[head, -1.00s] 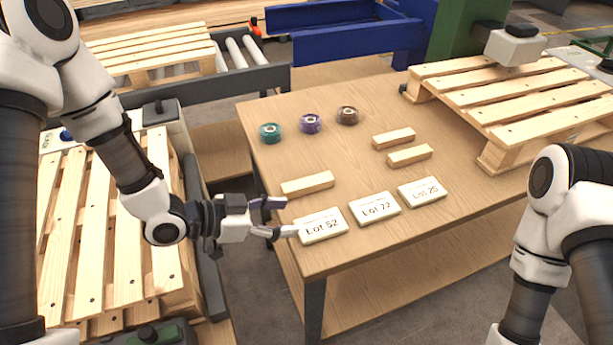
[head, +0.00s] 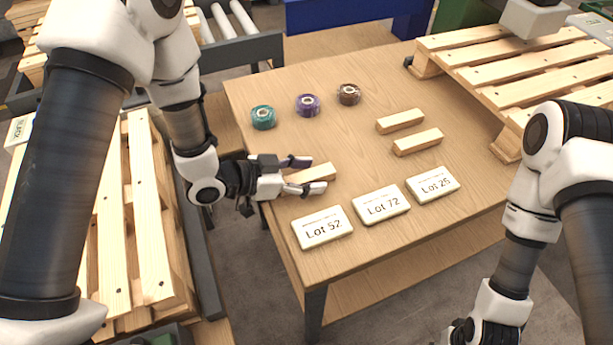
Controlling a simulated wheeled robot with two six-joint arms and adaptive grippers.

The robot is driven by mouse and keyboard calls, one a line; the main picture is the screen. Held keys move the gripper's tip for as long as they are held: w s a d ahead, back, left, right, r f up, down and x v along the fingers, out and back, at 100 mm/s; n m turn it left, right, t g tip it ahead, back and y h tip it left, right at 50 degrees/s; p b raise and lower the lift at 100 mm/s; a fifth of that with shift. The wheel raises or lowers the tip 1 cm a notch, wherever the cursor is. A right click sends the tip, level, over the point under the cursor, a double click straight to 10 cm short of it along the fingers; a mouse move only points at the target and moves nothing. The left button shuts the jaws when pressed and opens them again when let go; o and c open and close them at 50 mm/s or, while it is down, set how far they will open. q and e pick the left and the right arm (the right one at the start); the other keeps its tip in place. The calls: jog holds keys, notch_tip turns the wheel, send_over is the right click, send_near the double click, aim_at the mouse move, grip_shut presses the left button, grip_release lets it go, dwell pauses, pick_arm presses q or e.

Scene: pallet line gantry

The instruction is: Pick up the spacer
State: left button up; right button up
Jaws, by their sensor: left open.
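Three pale wooden spacers lie on the table. One spacer (head: 322,171) is at the left, and the other two, a rear spacer (head: 400,121) and a front spacer (head: 418,141), lie side by side farther right. My left gripper (head: 308,175) is open at the left spacer, with one finger at its far side and the other at its near side. The fingers hide part of that spacer's left end. I cannot tell whether they touch it. My right arm comes down at the lower right, and its fingers are outside the picture.
White plates marked Lot 52 (head: 322,228), Lot 72 (head: 381,203) and Lot 25 (head: 432,184) lie in front. Teal (head: 263,117), purple (head: 307,105) and brown (head: 349,94) rolls stand behind. A pallet (head: 510,70) is at the right. The table (head: 345,139) is clear in the middle.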

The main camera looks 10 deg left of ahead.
pick_arm(q)
jog(key=shift+d, duration=0.25)
jog(key=shift+a, duration=0.1)
jog(key=shift+c, duration=1)
grip_shut()
